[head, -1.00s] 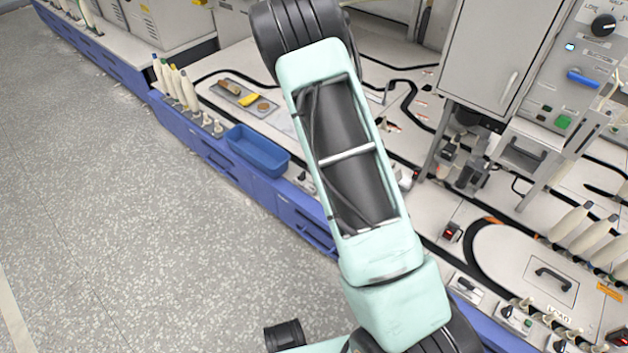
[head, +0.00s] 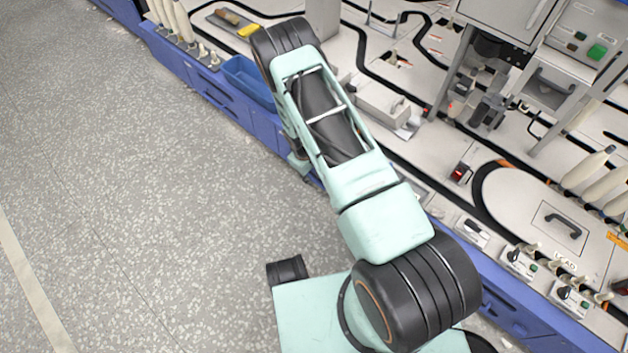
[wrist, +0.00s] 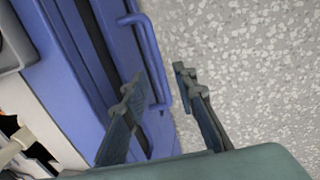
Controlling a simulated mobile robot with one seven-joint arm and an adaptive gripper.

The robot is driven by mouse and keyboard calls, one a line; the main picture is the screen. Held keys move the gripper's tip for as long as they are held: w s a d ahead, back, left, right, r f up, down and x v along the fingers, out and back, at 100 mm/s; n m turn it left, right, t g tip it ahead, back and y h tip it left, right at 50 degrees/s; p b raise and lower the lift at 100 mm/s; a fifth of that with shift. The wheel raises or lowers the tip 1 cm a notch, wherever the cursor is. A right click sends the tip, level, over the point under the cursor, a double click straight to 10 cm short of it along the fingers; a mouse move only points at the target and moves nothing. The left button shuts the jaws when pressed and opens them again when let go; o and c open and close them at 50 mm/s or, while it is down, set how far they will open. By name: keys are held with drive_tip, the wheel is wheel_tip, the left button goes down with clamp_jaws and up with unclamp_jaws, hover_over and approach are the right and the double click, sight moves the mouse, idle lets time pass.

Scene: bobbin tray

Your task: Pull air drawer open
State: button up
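In the wrist view a blue drawer front (wrist: 85,75) fills the left side, with a blue bar handle (wrist: 151,55) standing out from it. My gripper (wrist: 160,77) is open, with its two dark fingers apart. The lower end of the handle shows between the fingers in the picture; I cannot tell how deep it sits between them, and no grip on it shows. No label reading "air" is legible. In the head view my arm hides the gripper and most of the nearby drawer front.
A long white bench (head: 385,100) with blue drawer fronts below runs diagonally across the head view. The grey floor (head: 130,190) to the left is clear.

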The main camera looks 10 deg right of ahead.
drive_tip(key=shift+w+d+f+b, duration=0.1)
drive_tip(key=shift+f+b, duration=0.1)
drive_tip(key=shift+f, duration=0.55)
drive_tip(key=shift+w+d+f+b, duration=0.1)
drive_tip(key=shift+f+b, duration=0.05)
drive_tip(key=shift+f, duration=0.55)
drive_tip(key=shift+c, duration=0.3)
clamp_jaws()
